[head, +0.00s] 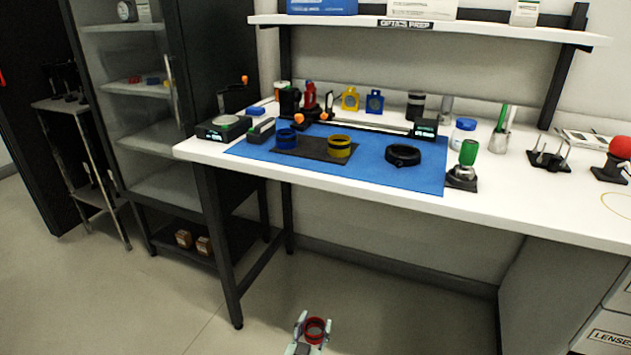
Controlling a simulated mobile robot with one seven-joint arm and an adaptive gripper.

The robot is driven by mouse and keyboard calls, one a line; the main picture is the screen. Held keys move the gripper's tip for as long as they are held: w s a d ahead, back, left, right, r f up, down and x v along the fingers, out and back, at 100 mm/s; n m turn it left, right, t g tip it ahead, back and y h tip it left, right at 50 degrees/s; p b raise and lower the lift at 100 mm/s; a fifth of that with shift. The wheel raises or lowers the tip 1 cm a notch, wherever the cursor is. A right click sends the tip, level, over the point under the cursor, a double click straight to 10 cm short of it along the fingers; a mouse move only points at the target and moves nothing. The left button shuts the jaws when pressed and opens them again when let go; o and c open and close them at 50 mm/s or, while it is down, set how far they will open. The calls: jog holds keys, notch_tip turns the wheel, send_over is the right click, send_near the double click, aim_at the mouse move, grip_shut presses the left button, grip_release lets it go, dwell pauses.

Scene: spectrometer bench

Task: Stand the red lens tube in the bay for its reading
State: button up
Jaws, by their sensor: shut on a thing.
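The red lens tube (322,326) shows at the bottom of the head view as a short red ring with a dark opening. My gripper (314,323) is shut on it, with one pale finger on each side. It holds the tube low in front of the bench, over the floor and well apart from the tabletop. A blue ring-shaped tube (286,138) and a yellow one (340,146) stand on a dark plate (312,152) on the bench. I cannot tell for sure which part of the bench is the bay.
The white bench (510,190) carries a blue mat (415,178), a black ring (403,154), a green-topped item (467,153) and a long rail (370,127) behind. A shelf (480,31) hangs above. A dark cabinet (150,135) stands left. The mat's front right is clear.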

notch_tip(320, 180, down, 11)
jog(key=w+n+y, duration=0.2)
jog(key=n+y, duration=0.1)
jog(key=y, duration=0.1)
jog(key=shift+w+d+r, duration=0.15)
